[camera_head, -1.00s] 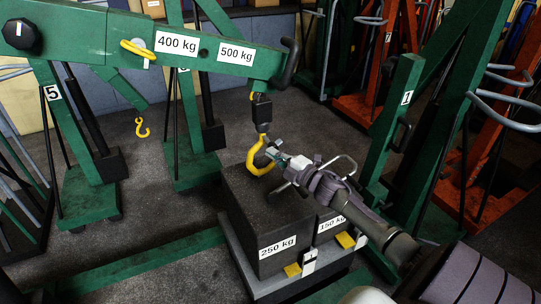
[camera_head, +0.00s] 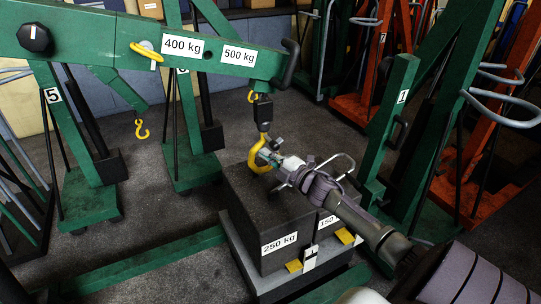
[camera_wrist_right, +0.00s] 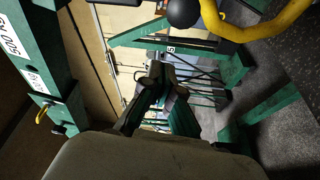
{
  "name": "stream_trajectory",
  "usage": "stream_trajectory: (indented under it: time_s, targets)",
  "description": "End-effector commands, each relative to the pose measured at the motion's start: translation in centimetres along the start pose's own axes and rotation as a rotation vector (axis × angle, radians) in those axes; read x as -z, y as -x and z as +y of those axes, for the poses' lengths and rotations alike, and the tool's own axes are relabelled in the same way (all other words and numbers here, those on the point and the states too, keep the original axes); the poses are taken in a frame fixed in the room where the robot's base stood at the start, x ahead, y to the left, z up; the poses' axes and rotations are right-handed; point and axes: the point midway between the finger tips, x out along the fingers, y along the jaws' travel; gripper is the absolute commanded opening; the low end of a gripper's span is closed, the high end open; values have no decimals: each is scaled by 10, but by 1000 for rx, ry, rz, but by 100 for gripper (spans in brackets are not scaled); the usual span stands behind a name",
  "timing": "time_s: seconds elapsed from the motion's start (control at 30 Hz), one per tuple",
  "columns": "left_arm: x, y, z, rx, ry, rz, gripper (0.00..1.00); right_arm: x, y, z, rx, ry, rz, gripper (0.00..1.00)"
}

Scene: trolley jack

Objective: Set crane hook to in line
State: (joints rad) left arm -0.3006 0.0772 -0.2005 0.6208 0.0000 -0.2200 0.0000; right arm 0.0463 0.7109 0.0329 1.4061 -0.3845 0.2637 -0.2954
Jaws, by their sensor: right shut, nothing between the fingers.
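The yellow crane hook (camera_head: 256,158) hangs from a black block (camera_head: 262,112) under the end of the green boom (camera_head: 120,45), just above the dark weights. Its open side faces right toward my right gripper. My right gripper (camera_head: 265,153) is shut and empty, right beside the hook; I cannot tell whether they touch. In the right wrist view the closed fingers (camera_wrist_right: 160,78) point away with nothing between them, and the yellow hook (camera_wrist_right: 262,28) curves across the upper right, apart from the fingertips. My left gripper is out of view.
The 250 kg block (camera_head: 268,215) and the 150 kg block (camera_head: 328,225) stand on a grey base below the hook. A green post marked 1 (camera_head: 393,125) stands to the right. Grey floor is open at left.

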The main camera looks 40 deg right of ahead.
Motion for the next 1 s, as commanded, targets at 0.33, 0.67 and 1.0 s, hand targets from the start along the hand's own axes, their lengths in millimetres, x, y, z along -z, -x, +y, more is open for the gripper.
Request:
stream_trajectory:
  time_s: [0.33, 0.67, 1.0]
  targets:
    - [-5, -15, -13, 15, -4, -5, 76, -12, 69, -3, 7, 2, 2, 0]
    - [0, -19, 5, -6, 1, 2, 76, -17, 96, 1, 3, 0, 4, 0]
    - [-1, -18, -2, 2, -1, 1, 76, -17, 96, 1, 2, 1, 4, 0]
